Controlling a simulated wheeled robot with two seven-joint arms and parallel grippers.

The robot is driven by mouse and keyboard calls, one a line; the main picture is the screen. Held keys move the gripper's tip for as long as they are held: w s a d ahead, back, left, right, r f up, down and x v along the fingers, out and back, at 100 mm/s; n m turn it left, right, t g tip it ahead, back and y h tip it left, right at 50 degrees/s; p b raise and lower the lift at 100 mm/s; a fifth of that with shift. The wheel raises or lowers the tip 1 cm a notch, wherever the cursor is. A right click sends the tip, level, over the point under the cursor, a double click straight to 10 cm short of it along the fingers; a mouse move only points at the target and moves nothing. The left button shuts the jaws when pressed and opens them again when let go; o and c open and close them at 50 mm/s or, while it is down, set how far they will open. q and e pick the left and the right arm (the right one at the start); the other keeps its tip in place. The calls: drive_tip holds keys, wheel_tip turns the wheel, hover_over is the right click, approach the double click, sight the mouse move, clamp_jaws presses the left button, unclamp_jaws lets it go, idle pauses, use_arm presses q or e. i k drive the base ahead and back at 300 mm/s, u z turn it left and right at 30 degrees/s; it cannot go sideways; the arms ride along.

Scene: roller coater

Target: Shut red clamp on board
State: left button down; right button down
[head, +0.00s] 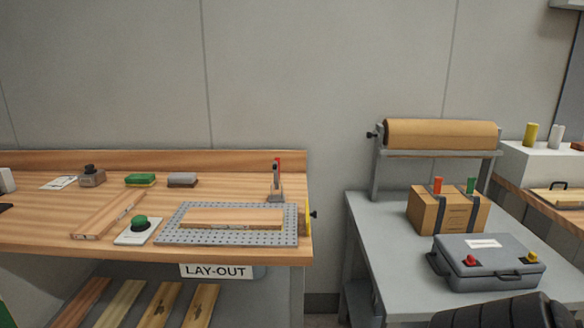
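The clamp with the red handle (277,166) stands at the back right corner of a grey perforated plate (175,232) on the wooden bench. Its handle points straight up. The wooden board (232,217) lies flat on the plate, in front of the clamp and to its left. Whether any part of the clamp touches the board is too small to tell. Neither of my grippers shows in the head view.
A green button (139,222) on a pale base and a plank (105,215) lie left of the plate. Right, across a gap, a grey table (380,240) holds a carton (425,213), a case (487,275) and a paper roll (440,134).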

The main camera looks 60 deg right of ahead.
sight(276, 164)
drive_tip(key=z, duration=1.15)
